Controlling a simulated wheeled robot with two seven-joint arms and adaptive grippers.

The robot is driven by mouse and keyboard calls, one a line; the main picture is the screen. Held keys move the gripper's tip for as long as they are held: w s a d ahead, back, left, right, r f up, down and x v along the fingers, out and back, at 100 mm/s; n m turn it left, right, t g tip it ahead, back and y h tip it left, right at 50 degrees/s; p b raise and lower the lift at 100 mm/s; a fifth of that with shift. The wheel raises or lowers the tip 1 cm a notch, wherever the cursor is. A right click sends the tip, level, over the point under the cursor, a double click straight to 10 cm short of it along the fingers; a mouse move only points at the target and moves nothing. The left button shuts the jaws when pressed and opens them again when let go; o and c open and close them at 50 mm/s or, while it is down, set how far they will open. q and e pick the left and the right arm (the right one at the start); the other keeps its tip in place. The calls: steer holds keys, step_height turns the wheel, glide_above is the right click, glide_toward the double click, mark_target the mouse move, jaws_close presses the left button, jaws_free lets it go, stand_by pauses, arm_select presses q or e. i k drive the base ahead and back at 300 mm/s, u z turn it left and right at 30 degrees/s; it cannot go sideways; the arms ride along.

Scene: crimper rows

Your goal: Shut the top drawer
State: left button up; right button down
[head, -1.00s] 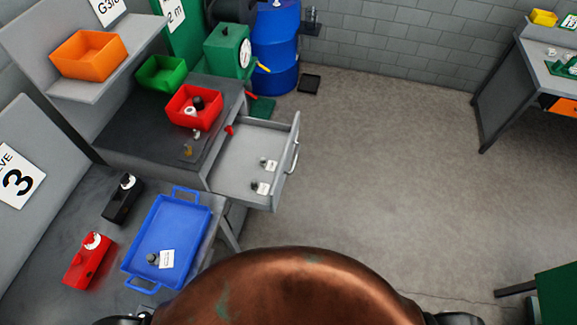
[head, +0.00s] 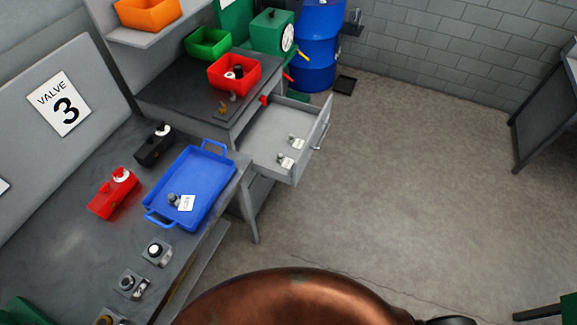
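The top drawer (head: 262,143) stands pulled out from the grey workbench, beyond the blue tray. Its front panel with a bar handle (head: 322,134) faces right. Inside it lie small fittings with white tags (head: 285,161) and a red item at the back left. Neither of my grippers shows in the head view. Only my copper-coloured body fills the bottom edge.
A blue tray (head: 186,187) with a tagged fitting lies on the near bench. A red block (head: 113,194) and a black block (head: 154,147) stand left of it. A red bin (head: 233,72) sits on the bench top behind the drawer. The floor (head: 400,180) right of the drawer is clear.

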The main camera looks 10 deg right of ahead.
mark_target(265, 135)
steer(key=u, duration=0.3)
steer(key=k, duration=0.55)
steer(key=z, duration=0.9)
steer(key=i, duration=1.25)
steer(key=u, duration=0.1)
